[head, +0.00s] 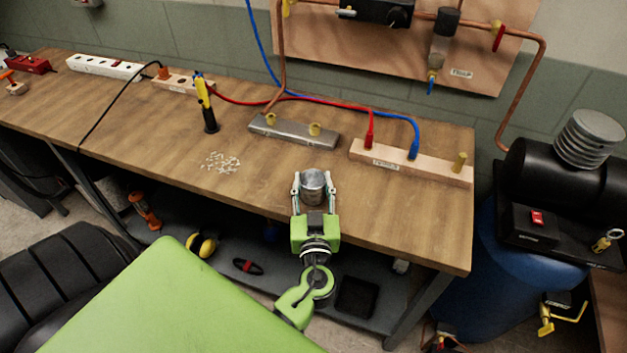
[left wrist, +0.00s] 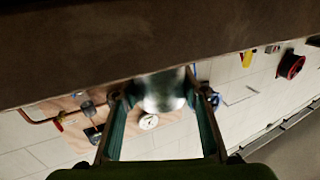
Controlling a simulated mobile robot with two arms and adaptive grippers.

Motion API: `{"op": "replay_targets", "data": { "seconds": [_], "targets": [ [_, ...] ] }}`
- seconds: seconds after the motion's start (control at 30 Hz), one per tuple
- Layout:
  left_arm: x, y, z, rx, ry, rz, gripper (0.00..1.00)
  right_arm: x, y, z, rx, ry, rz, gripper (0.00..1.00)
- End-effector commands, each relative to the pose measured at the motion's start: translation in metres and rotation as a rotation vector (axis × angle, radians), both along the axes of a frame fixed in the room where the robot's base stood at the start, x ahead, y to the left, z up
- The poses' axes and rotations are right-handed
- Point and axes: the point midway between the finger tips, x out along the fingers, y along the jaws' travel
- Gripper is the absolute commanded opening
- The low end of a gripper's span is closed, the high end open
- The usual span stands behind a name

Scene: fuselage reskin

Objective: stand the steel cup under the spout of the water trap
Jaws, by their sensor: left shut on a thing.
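The steel cup (head: 313,188) is between the fingers of my left gripper (head: 314,180), at the front edge of the wooden bench. The gripper is shut on it, and the cup looks about upright. In the left wrist view the cup (left wrist: 162,92) shows blurred between the two fingers (left wrist: 161,98). The water trap (head: 441,48) hangs on the wall board at the back right, above a "TRAP" label. Its spout (head: 431,86) has a blue tip pointing down over the back of the bench. The cup is well in front and left of it. My right gripper is not in view.
A wooden block (head: 410,164) with red and blue hose ends stands below the trap. A metal manifold (head: 292,131) is to its left. A yellow-black tool (head: 206,105) stands upright near white bits (head: 221,162). The bench's front right is clear (head: 410,220).

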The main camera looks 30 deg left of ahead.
Motion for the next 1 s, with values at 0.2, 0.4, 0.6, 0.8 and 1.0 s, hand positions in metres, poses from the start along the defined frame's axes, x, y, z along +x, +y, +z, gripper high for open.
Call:
{"op": "replay_targets", "data": {
  "seconds": [0.2,0.4,0.6,0.8,1.0],
  "targets": [
    [0.001,0.0,-0.002,0.0,-0.002,0.0,0.5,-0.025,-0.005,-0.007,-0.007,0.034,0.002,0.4],
    [0.001,0.0,-0.001,0.0,-0.002,0.0,0.56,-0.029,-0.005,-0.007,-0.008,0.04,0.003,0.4],
    [0.001,0.0,0.0,0.002,-0.002,0.0,0.56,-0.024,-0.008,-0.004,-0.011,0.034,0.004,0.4],
    [-0.014,-0.011,-0.003,0.0,-0.001,-0.003,0.56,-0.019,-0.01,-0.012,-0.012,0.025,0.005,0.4],
    [-0.052,-0.037,-0.005,-0.003,0.0,0.0,0.56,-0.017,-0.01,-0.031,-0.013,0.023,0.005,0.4]
  ]
}}
